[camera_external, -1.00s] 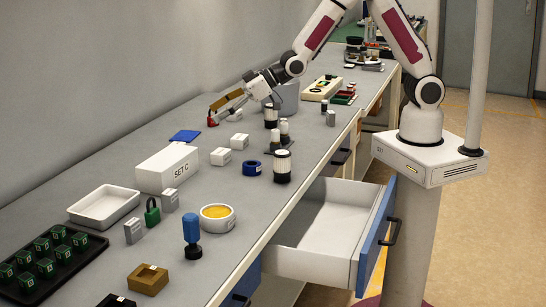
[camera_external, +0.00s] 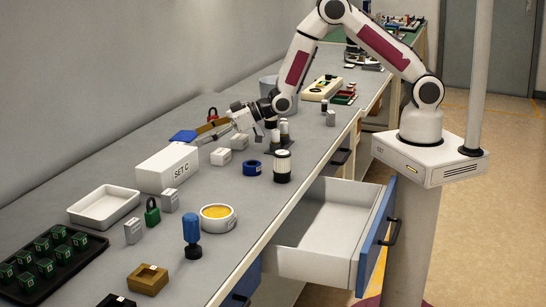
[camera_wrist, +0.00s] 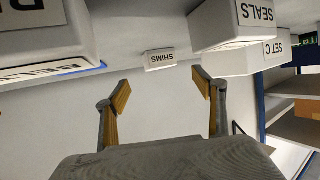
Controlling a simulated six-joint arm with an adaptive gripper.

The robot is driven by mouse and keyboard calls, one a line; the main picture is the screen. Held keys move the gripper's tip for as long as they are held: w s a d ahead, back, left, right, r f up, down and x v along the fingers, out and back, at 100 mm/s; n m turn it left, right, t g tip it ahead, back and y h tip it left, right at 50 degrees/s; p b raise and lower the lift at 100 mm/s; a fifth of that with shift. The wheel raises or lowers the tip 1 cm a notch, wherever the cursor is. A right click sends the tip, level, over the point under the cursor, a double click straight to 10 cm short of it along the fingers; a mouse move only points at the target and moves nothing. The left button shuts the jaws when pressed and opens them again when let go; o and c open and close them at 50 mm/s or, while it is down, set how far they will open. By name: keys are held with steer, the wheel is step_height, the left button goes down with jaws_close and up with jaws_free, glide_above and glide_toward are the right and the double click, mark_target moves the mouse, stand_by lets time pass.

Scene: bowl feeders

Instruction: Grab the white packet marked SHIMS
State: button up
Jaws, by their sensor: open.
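The white packet marked SHIMS (camera_wrist: 160,59) shows in the wrist view, beyond and between my fingertips, with its lettering upside down. It is apart from the fingers. My gripper (camera_wrist: 162,91) is open and empty, its two tan-tipped fingers spread wide. In the external view my gripper (camera_external: 205,132) is low over the far part of the bench, near the blue pad. I cannot tell which block in the external view is the SHIMS packet.
A packet marked SEALS (camera_wrist: 232,22) and the SET C box (camera_wrist: 250,59) are at right in the wrist view. Another labelled white block (camera_wrist: 45,35) is close at left. An open drawer (camera_external: 322,226) juts out.

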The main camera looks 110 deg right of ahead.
mark_target(181, 143)
stand_by(0.3)
steer(key=shift+x, duration=1.3)
steer(key=shift+r+x, duration=0.2)
steer(key=shift+x, duration=2.4)
steer(key=shift+w, duration=0.1)
steer(key=shift+r, duration=0.1)
steer(key=c, duration=1.3)
